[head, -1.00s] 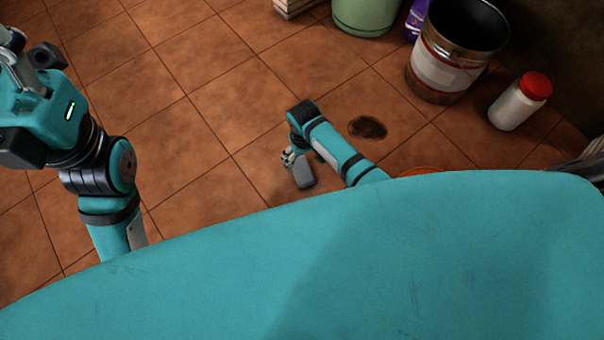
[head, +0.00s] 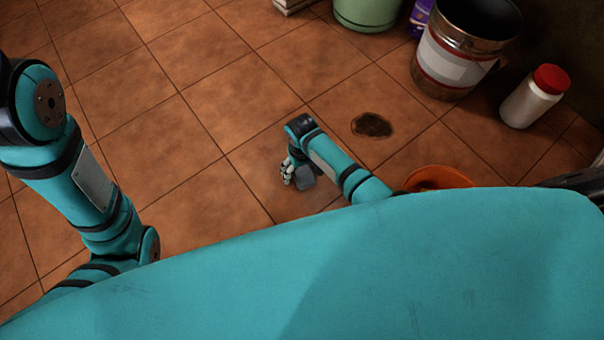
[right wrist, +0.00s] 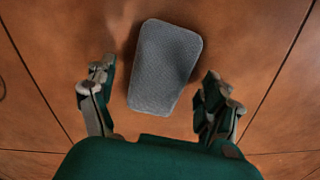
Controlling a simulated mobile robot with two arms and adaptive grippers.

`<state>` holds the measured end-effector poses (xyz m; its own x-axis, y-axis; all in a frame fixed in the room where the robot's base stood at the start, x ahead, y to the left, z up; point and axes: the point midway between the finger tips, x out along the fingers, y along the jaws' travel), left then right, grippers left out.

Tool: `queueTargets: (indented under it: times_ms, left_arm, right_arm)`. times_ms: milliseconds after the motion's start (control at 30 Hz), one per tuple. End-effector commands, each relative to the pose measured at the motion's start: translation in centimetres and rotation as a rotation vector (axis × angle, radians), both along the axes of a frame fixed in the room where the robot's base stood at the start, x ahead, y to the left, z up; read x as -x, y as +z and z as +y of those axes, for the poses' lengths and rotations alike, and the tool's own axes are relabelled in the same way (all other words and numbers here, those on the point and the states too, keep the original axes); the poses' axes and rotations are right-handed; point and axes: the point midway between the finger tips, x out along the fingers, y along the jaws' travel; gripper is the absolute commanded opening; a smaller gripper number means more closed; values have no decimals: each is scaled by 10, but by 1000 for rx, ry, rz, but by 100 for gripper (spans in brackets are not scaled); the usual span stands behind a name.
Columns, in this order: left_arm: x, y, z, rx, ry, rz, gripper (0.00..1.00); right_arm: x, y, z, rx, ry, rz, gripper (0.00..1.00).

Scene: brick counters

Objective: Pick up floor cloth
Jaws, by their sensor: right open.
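The floor cloth (right wrist: 163,68) is a grey, folded, rounded rectangle lying on the tiled floor. In the right wrist view it lies between and ahead of the two fingers of my right gripper (right wrist: 160,105), which is open and empty. In the head view my right gripper (head: 288,172) is low, close to the floor, and the cloth (head: 305,176) shows beside it, partly hidden by the gripper and arm. My left arm shows at the left of the head view, but its gripper is out of the frame.
A dark stain (head: 372,125) lies on the tiles. An orange bucket (head: 437,178) is partly hidden behind my body. A metal bucket (head: 455,62), a white jar with red lid (head: 530,100), a green bucket (head: 368,12) and a purple bottle (head: 420,18) stand at the back right. Tiles at left are clear.

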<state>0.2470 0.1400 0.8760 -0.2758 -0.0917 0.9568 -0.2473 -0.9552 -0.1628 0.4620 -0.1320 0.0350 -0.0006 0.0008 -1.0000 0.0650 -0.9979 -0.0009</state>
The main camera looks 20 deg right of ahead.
Motion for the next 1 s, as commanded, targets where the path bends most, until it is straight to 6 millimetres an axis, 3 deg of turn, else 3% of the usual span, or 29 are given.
queueTargets:
  times_ms: [267, 700, 1000]
  left_arm:
    - [2, 1, 0, 0, 0, -6, 40]
    - [2, 1, 0, 0, -1, -7, 40]
    - [2, 3, 0, 0, -1, -8, 40]
  right_arm:
    - [0, -1, 0, 1, 0, 0, 85]
    - [0, -1, 0, 1, 0, 0, 27]
    - [0, 0, -1, 1, 0, 0, 26]
